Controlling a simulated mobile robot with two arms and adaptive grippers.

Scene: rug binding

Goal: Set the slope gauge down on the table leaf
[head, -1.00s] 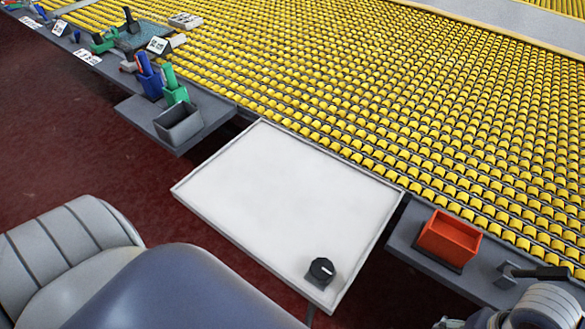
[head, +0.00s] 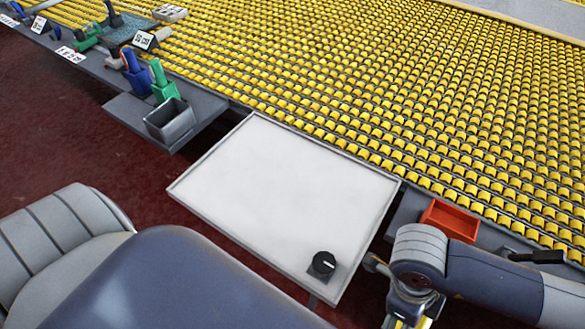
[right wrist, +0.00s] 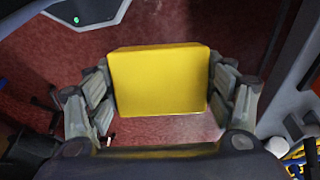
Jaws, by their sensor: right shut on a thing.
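The slope gauge, a yellow box-shaped body (right wrist: 160,82), is between the fingers of my right gripper (right wrist: 162,95) in the right wrist view. The gripper is shut on its sides, over dark red floor. In the head view my right gripper (head: 408,316) is at the bottom edge, right of the near corner of the table leaf, with only a bit of yellow showing. My left gripper is not in view.
A red bin (head: 450,219) stands on a grey shelf right of the leaf, partly behind my right arm. A grey bin (head: 171,122) and blue and green holders stand left of it. Yellow rollers (head: 400,110) run behind. Most of the leaf is free.

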